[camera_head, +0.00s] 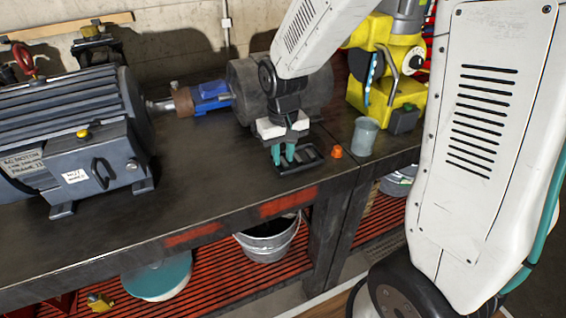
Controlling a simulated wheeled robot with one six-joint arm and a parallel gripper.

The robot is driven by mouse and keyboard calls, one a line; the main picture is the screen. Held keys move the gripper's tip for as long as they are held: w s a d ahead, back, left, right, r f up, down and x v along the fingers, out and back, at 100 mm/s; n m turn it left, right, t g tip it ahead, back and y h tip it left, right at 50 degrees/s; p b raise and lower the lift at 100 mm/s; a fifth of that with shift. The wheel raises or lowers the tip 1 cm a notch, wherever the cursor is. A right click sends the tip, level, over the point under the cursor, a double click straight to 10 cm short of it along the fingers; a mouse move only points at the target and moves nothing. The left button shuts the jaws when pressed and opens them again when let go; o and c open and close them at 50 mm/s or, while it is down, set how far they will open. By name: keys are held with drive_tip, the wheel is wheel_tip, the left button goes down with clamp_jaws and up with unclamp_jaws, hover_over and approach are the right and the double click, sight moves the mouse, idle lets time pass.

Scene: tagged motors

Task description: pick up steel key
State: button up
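My gripper (283,158) points down over a small black tray (316,168) on the dark workbench, right of the middle. Its two teal fingers are close together, with their tips at or just above the tray. I cannot tell whether they are slightly open or closed on something. I cannot make out the steel key; the fingers hide part of the tray, and its contents are too small and dark to tell.
A small orange piece (336,152), a grey cup (365,135) and a yellow machine (380,70) are at right. The front bench top (210,205) is clear.

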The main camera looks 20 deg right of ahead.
clamp_jaws()
